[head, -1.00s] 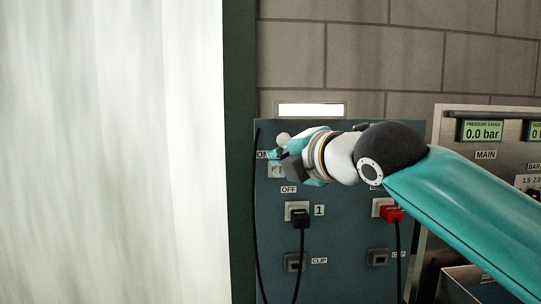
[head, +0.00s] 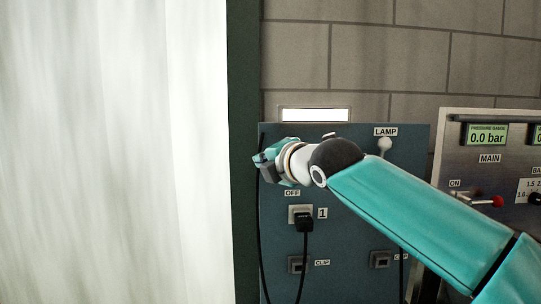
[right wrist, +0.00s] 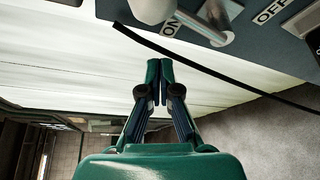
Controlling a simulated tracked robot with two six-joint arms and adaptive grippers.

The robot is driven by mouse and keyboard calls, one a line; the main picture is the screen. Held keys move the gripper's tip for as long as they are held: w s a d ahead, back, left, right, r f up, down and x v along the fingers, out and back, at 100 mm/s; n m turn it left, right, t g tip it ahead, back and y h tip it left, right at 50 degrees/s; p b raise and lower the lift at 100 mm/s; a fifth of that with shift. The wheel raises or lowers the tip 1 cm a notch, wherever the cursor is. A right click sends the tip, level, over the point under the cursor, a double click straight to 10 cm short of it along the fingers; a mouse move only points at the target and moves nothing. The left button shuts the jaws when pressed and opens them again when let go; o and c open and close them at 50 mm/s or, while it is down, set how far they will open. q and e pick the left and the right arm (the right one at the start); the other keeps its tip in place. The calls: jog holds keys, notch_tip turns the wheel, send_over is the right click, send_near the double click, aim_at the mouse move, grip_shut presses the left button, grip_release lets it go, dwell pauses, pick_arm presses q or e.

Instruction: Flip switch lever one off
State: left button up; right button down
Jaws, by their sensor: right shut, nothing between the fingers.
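Switch lever one shows in the right wrist view as a round white knob (right wrist: 152,8) on a metal shaft (right wrist: 205,28), at the top edge. The knob lies nearer the ON label (right wrist: 171,28) than the OFF label (right wrist: 270,12). In the head view my right gripper and wrist hide this lever; only the OFF label (head: 292,193) shows below them. My right gripper (head: 262,163) is at the left edge of the blue panel (head: 350,240). Its fingers (right wrist: 160,66) are shut and empty, apart from the knob in the wrist picture. My left gripper is not in view.
A second white-knobbed lever (head: 384,147) stands under the LAMP label. A black plug (head: 304,222) sits in socket 1, and a black cable (head: 262,240) hangs down the panel's left edge. A pale curtain-like surface (head: 110,150) fills the left. A steel gauge panel (head: 460,150) stands right.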

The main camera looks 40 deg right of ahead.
jog(key=d, duration=0.1)
jog(key=d+r+p, duration=0.1)
jog(key=d, duration=0.1)
jog(key=shift+s+d+r+p, duration=0.2)
jog(key=shift+s+p, duration=0.1)
jog(key=shift+p, duration=0.1)
